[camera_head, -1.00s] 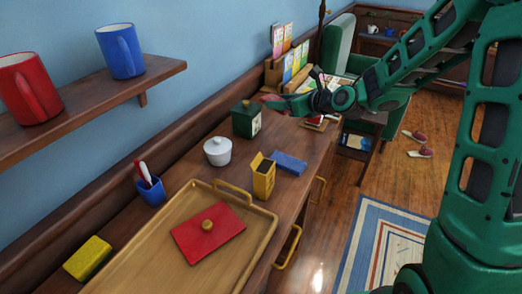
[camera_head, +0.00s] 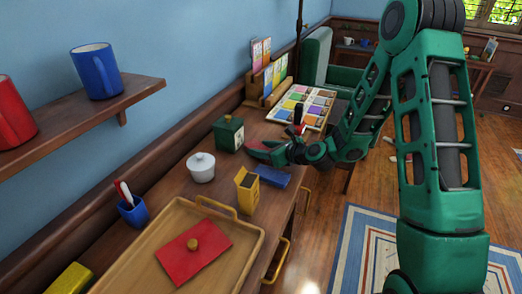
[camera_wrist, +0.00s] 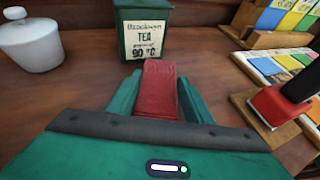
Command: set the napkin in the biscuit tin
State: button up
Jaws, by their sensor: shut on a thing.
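My gripper (camera_head: 262,152) is shut on the napkin, a folded dark red piece. In the wrist view the napkin (camera_wrist: 160,92) sticks out between the green fingers, its far end in front of the green tea tin (camera_wrist: 145,30). In the head view my gripper is above the wooden counter, right of the tea tin (camera_head: 229,133). No container is clearly marked as a biscuit tin.
A white lidded pot (camera_head: 201,168), an open yellow box (camera_head: 247,192) and a blue flat thing (camera_head: 273,177) stand or lie between tea tin and tray. A blue cup with pens (camera_head: 132,210) is left. Red-and-black thing (camera_wrist: 285,98) lies right of my gripper.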

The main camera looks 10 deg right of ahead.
jog(key=shift+f, duration=0.25)
jog(key=o, duration=1)
jog(key=shift+r, duration=0.1)
